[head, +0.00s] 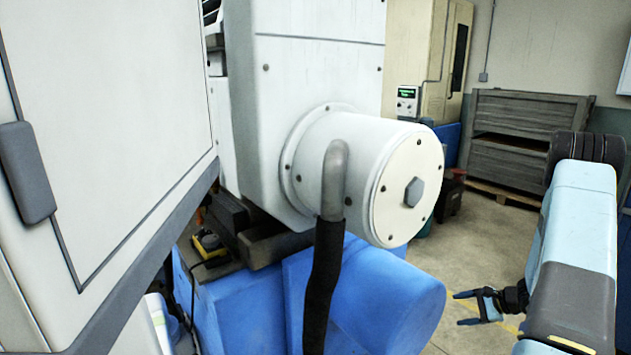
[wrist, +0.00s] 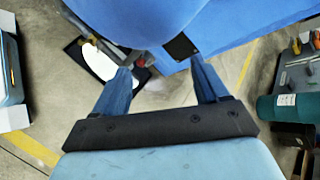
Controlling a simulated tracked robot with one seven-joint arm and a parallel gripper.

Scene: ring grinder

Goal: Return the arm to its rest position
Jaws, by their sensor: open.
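My gripper (head: 474,308) shows in the head view at the lower right, at the end of my light blue arm, beside the blue machine base. Its two dark fingers are apart, with nothing between them. In the wrist view my gripper (wrist: 165,82) points toward the blue machine base (wrist: 270,22), its fingers spread and empty. I cannot tell how close the fingertips are to the blue surface.
The grinder's white cylindrical housing (head: 412,190) with a black hose stands left of my arm, above the blue base (head: 385,290). Grey wooden crates (head: 520,135) stand behind. A teal bin (wrist: 288,106) is at right in the wrist view. Open floor (head: 490,235) lies between.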

